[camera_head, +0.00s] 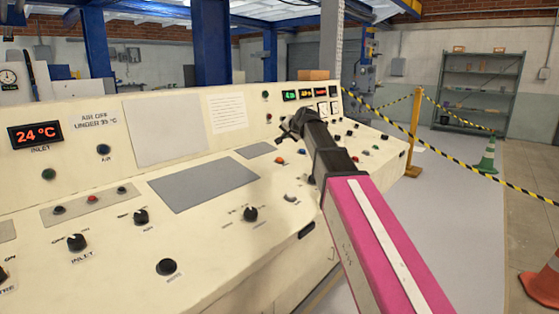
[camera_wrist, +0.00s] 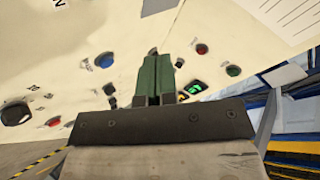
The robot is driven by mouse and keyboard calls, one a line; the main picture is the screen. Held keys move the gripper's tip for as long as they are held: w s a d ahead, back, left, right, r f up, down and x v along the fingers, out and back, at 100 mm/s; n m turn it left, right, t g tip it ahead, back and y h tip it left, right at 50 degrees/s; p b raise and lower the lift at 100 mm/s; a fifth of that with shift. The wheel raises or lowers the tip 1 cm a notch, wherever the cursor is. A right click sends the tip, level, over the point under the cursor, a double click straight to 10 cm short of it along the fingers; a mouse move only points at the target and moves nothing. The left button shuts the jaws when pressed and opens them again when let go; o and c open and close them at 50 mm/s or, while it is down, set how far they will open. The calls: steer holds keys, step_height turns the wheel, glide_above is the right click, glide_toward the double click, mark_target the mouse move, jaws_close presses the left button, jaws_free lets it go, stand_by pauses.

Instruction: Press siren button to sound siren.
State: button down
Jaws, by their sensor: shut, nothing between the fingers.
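My gripper (camera_head: 285,130) is shut and empty, reaching over the sloped cream control panel (camera_head: 105,250) in the head view. In the wrist view its closed fingers (camera_wrist: 154,58) point at the panel, with their tips between a blue button (camera_wrist: 104,60) and a red button (camera_wrist: 201,48). I cannot tell whether the tips touch the panel. A green button (camera_wrist: 233,70) and a lit green display (camera_wrist: 195,88) are to the right of the fingers. No siren label is readable, so I cannot tell which button it is; my arm hides part of the panel.
Several black knobs, such as the inlet knob (camera_head: 77,242), stand up from the panel. A red 24 °C display (camera_head: 35,133) is at the left. A yellow post (camera_head: 414,130) with striped barrier tape stands beyond the panel; open floor is at the right.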

mark_target(282, 160)
steer(key=shift+w+a+f, duration=0.2)
steer(key=shift+a+f, duration=0.05)
steer(key=shift+f, duration=1)
steer(key=shift+w+a+f, duration=0.15)
steer(key=shift+a+f, duration=0.05)
steer(key=shift+f, duration=1.1)
steer(key=shift+w+a+f, duration=0.2)
steer(key=shift+a+f, duration=0.05)
steer(key=shift+f, duration=1)
steer(key=shift+f, duration=0.1)
steer(key=shift+a+f, duration=0.1)
steer(key=shift+f, duration=0.2)
steer(key=shift+w+f, duration=0.1)
steer(key=shift+f, duration=0.35)
steer(key=shift+r, duration=0.85)
steer(key=shift+r, duration=0.1)
steer(key=shift+s+d+r, duration=0.15)
steer(key=shift+d+r, duration=0.05)
steer(key=shift+r, duration=0.6)
steer(key=shift+s+d+r, duration=0.15)
steer(key=shift+r, duration=0.6)
steer(key=shift+s+d+r, duration=0.15)
steer(key=shift+d+r, duration=0.05)
steer(key=shift+r, duration=0.6)
